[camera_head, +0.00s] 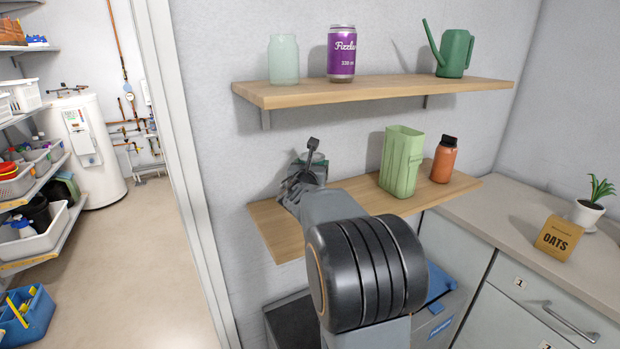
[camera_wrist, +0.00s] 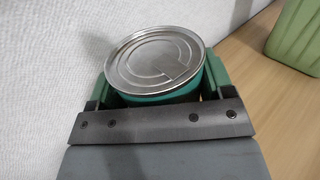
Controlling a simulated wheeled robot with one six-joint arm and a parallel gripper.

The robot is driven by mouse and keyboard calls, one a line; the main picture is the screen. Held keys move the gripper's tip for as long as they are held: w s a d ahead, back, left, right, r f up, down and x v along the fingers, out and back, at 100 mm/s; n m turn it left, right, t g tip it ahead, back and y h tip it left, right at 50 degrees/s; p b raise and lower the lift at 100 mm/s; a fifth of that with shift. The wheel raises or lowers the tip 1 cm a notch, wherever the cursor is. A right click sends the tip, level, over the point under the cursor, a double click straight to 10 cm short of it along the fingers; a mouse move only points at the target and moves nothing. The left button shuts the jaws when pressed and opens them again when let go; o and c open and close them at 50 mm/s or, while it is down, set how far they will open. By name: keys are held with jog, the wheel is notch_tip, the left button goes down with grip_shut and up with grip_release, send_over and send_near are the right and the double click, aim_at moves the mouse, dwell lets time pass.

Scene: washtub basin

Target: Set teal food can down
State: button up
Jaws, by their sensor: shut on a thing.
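The teal food can (camera_wrist: 155,66) has a silver ring-pull lid and shows large in the wrist view, upright or nearly so. My gripper (camera_wrist: 155,88) is shut on it, with a finger on each side of the can. In the head view my gripper (camera_head: 308,168) is over the left part of the lower wooden shelf (camera_head: 274,222), close to the wall. I cannot tell whether the can's base touches the shelf.
A light green ribbed container (camera_head: 400,162) and an orange bottle (camera_head: 444,160) stand to the right on the lower shelf. The upper shelf (camera_head: 375,93) overhead holds a glass jar (camera_head: 284,60), a purple can (camera_head: 341,54) and a green watering can (camera_head: 455,54).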

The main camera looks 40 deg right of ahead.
jog(key=shift+w+f, duration=0.45)
jog(key=shift+f, duration=1.55)
jog(key=shift+f, duration=0.1)
jog(key=o, duration=1.2)
jog(key=shift+f, duration=0.1)
jog(key=shift+r, duration=0.3)
jog(key=b+v, duration=0.2)
jog(key=v, duration=1)
jog(key=shift+a+f, duration=0.1)
jog(key=shift+f, duration=0.1)
